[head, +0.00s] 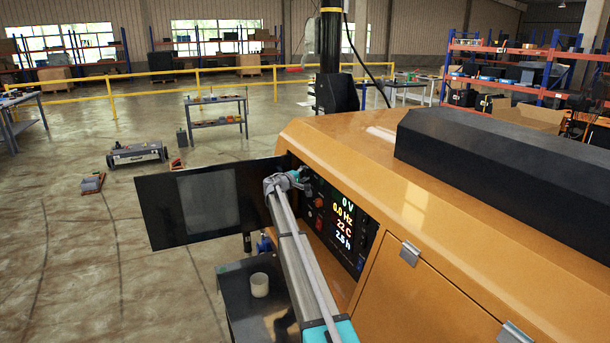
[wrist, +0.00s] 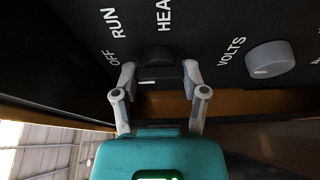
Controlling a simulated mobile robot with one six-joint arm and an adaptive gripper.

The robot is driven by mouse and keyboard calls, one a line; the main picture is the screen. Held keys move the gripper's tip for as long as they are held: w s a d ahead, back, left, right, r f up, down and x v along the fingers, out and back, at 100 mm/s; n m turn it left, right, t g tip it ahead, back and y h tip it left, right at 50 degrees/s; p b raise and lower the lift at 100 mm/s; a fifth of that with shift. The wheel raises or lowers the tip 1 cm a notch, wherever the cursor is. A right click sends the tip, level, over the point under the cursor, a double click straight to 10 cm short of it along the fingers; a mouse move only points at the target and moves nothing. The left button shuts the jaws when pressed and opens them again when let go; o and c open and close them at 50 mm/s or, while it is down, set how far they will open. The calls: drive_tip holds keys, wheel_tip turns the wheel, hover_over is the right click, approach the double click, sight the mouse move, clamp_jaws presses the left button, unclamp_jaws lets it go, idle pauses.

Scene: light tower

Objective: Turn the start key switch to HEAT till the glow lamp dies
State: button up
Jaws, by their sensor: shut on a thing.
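The start key switch (wrist: 158,58) is a dark knob on the black control panel (wrist: 215,25), with OFF, RUN and a partly cut-off HEA label around it in the wrist view. My gripper (wrist: 160,77) is shut on it, one finger on each side. In the head view my gripper (head: 301,178) reaches the upper left of the panel (head: 348,263) and hides the switch. I cannot tell which label the switch points to. I cannot make out the glow lamp in either view.
A grey VOLTS knob (wrist: 269,59) sits right of the switch. Lit displays (head: 343,222) read 0 V, 0.0 Hz, 22 C and about 2.8 h. A red button (head: 319,203) is left of them. The open black door (head: 160,212) stands left of my arm. A cup (head: 260,285) is below.

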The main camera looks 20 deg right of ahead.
drive_tip(key=shift+f+m+b, duration=0.1)
drive_tip(key=shift+m+b, duration=0.3)
drive_tip(key=m+h+b, duration=0.1)
drive_tip(key=m+b, duration=0.1)
drive_tip(key=m, duration=0.1)
drive_tip(key=shift+f+m+h, duration=0.15)
drive_tip(key=shift+m+h, duration=0.15)
drive_tip(key=m+g+h+b, duration=0.1)
drive_tip(key=m, duration=0.2)
drive_tip(key=m+g+h+b, duration=0.1)
drive_tip(key=m, duration=0.3)
drive_tip(key=m+g+h+b, duration=0.1)
drive_tip(key=m+b, duration=0.1)
drive_tip(key=m, duration=0.2)
drive_tip(key=shift+w+h, duration=0.2)
drive_tip(key=shift+h, duration=0.2)
drive_tip(key=shift+m+g+h+b, duration=0.2)
drive_tip(key=shift+m+g, duration=0.7)
drive_tip(key=shift+m, duration=0.85)
drive_tip(key=shift+m+g+h+b, duration=0.1)
drive_tip(key=shift+m+g+h, duration=0.1)
drive_tip(key=shift+m+g, duration=1.15)
drive_tip(key=shift+m+t, duration=0.45)
drive_tip(key=shift+m, duration=0.05)
drive_tip(key=o, duration=1.2)
drive_tip(key=shift+c, duration=0.2)
drive_tip(key=shift+s+n, duration=0.1)
drive_tip(key=shift+n, duration=0.4)
